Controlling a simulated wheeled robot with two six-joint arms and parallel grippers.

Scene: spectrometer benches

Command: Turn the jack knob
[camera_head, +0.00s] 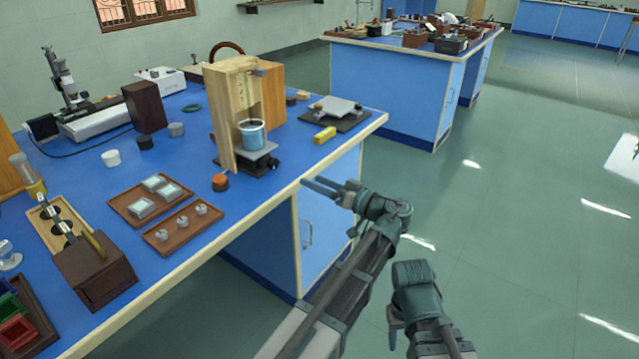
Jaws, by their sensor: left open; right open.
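A small lab jack (257,167) with a grey top plate and dark base stands at the front of an open wooden housing (230,105) on the blue bench. The jack's knob is too small and dark to make out for certain. My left gripper (322,187) is open and empty, just off the bench's right edge, to the right of the jack and apart from it. My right gripper (392,328) is lower right over the floor, clear of everything; its fingers are partly hidden.
Wooden trays (182,241) fill the bench's front left. Floor to the right is open.

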